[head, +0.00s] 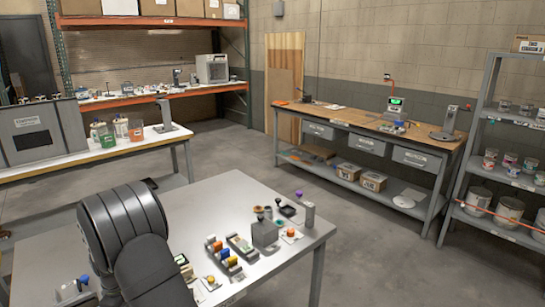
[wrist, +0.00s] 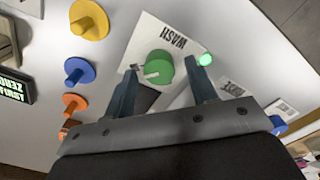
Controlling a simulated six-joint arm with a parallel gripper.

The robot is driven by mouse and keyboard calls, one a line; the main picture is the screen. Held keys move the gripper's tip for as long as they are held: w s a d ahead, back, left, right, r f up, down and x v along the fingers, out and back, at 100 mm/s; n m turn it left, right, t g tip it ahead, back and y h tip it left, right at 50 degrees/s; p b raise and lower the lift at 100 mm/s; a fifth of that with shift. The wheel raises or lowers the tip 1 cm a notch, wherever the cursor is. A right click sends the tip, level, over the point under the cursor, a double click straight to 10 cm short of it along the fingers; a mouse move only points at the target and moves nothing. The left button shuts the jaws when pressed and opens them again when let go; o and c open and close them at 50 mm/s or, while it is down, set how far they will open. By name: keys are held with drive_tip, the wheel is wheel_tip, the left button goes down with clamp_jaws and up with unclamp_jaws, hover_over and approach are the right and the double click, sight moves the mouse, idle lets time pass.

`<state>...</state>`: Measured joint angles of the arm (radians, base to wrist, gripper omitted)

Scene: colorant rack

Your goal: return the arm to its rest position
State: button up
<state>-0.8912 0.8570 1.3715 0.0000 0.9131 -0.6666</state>
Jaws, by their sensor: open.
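My gripper (wrist: 163,67) shows in the wrist view with its two dark fingers spread apart. A green round knob (wrist: 159,64) on a white card marked WASH (wrist: 150,32) appears between and beyond the fingertips. The fingers are not closed on it, and I cannot tell the height gap. In the head view my dark arm fills the lower left over the white table (head: 200,200); the gripper cannot be made out there.
In the wrist view, a yellow piece (wrist: 89,20), a blue piece (wrist: 79,70) and an orange piece (wrist: 73,103) lie at left. A small display (wrist: 12,90) is at the left edge. In the head view, a grey box (head: 265,233) stands among small coloured items.

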drive_tip(key=shift+n, duration=0.7)
